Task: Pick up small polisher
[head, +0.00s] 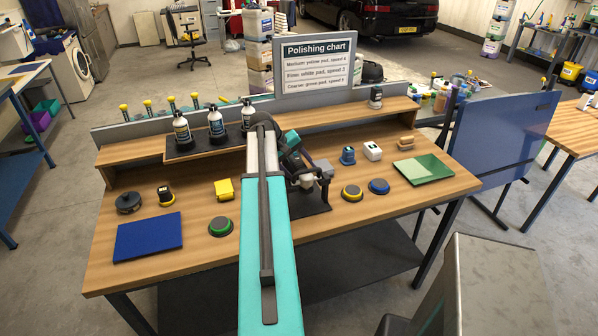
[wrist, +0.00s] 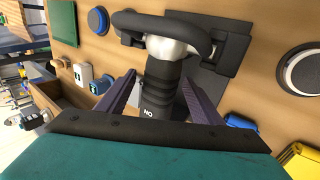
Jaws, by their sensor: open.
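A polisher (head: 306,181) with a silver head lies on a dark mat (head: 312,207) in the middle of the wooden bench. In the wrist view the polisher (wrist: 162,85) shows a black loop handle, a silver neck and a black grip with white lettering. My gripper (head: 295,163) is over it, partly hidden by my arm in the head view. In the wrist view my gripper (wrist: 158,80) is open. Its two purplish fingers stand on either side of the black grip, with a gap visible on each side. The lower end of the grip is hidden by my gripper's body.
Round pads lie beside the mat, including a green-rimmed one (head: 221,226) and a yellow-rimmed one (head: 352,193). Several bottles (head: 216,122) stand on the raised shelf behind. A polishing chart (head: 316,65) stands at the back. A blue cloth (head: 148,237) lies front left.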

